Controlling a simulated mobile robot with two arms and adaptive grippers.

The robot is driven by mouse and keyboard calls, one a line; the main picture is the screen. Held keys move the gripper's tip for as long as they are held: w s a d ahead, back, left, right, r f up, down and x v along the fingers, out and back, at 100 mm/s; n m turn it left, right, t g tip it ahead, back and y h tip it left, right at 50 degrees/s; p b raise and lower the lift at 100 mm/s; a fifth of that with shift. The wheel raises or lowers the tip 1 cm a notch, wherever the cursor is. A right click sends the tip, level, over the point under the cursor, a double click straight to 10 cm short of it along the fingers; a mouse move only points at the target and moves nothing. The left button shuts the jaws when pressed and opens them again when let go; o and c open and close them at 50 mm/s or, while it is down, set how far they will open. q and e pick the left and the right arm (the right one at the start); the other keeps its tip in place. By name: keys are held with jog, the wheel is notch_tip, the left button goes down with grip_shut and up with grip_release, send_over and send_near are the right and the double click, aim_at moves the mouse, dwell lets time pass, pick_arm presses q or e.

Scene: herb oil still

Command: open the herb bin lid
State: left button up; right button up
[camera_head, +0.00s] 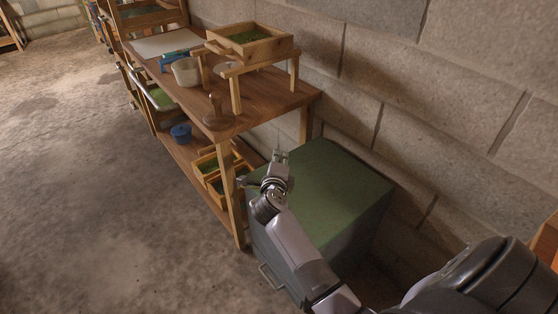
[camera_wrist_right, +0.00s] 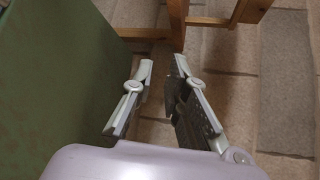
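A light handle (camera_head: 270,276) shows low on the bin's front side. My right gripper (camera_head: 280,156) is over the lid's far-left edge, near the bench end; contact cannot be told. In the right wrist view, the gripper (camera_wrist_right: 165,66) has its fingers apart with nothing between them. The green lid (camera_wrist_right: 55,75) fills the left of that view. My left gripper is not in view.
The wooden bench (camera_head: 272,97) stands just beyond the bin, with a sieve stand (camera_head: 256,48), a pale pot (camera_head: 186,71) and a wooden stamp (camera_head: 217,118) on top. Its lower shelf holds herb trays (camera_head: 214,168). Open floor (camera_head: 95,200) lies to the left.

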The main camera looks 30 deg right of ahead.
grip_shut()
jog(key=shift+c, duration=1.1)
grip_release()
jog(key=o, duration=0.8)
jog(key=shift+c, duration=0.2)
jog(key=v, duration=1.2)
jog(key=shift+f, duration=0.1)
